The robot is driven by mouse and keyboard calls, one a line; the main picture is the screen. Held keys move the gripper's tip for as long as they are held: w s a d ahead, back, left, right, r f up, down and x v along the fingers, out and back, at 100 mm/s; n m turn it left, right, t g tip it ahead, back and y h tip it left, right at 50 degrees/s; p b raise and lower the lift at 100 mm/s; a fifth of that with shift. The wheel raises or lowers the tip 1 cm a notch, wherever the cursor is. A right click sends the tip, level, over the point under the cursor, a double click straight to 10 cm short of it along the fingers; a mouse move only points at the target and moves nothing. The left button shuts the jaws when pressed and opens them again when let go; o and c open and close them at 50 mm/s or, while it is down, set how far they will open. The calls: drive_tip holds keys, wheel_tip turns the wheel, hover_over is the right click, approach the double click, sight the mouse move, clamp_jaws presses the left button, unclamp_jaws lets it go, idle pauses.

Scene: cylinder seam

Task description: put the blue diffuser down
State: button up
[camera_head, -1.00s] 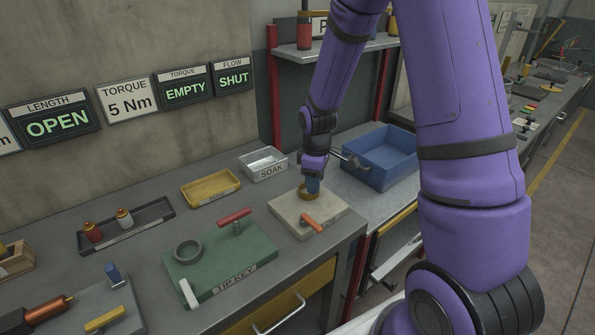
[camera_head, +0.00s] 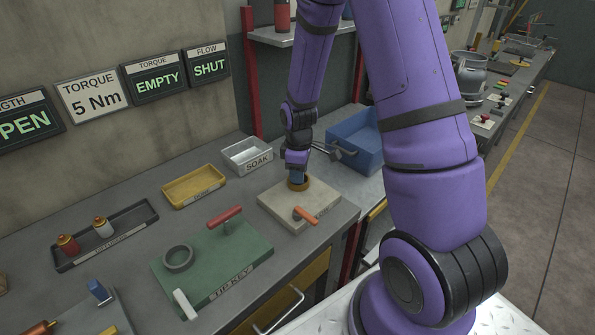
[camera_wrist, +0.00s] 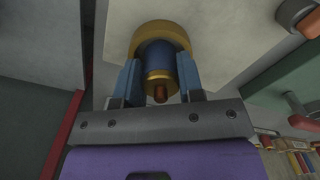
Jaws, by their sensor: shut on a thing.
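The blue diffuser (camera_wrist: 158,57) is a blue cylinder with a gold collar and a copper-coloured tip that points toward the wrist camera. My gripper (camera_wrist: 160,76) is shut on it, with one blue finger on each side. Its far end is at a brass ring (camera_wrist: 162,27) on the pale board; how deep it sits there is hidden. In the head view, my gripper (camera_head: 298,175) points down over the brass ring (camera_head: 300,185) near the back of the pale board (camera_head: 285,212). There the fingers and the diffuser cannot be told apart.
An orange-handled tool (camera_head: 305,215) lies on the pale board's front part. The green TIP KEY board (camera_head: 235,260) is to the left. A SOAK tray (camera_head: 247,157) and a yellow tray (camera_head: 195,187) stand behind left. A blue bin (camera_head: 358,140) is behind right.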

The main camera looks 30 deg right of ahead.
drive_tip(key=o, duration=1)
drive_tip(key=shift+f, duration=0.1)
drive_tip(key=shift+c, duration=0.2)
drive_tip(key=s+a+r+m+t, duration=0.15)
drive_tip(key=s+r, duration=0.25)
drive_tip(key=r, duration=0.9)
drive_tip(key=s+a+r+m+t, duration=0.15)
drive_tip(key=s+r, duration=0.25)
drive_tip(key=r, duration=0.9)
drive_tip(key=s+a+r+m+t, duration=0.1)
drive_tip(key=s+a+r+m, duration=0.1)
drive_tip(key=s, duration=0.6)
drive_tip(key=s+a+r+m+t, duration=0.1)
drive_tip(key=s+r+m, duration=0.3)
drive_tip(key=s+r, duration=0.2)
drive_tip(key=shift+s+a, duration=0.35)
drive_tip(key=shift+s, duration=0.5)
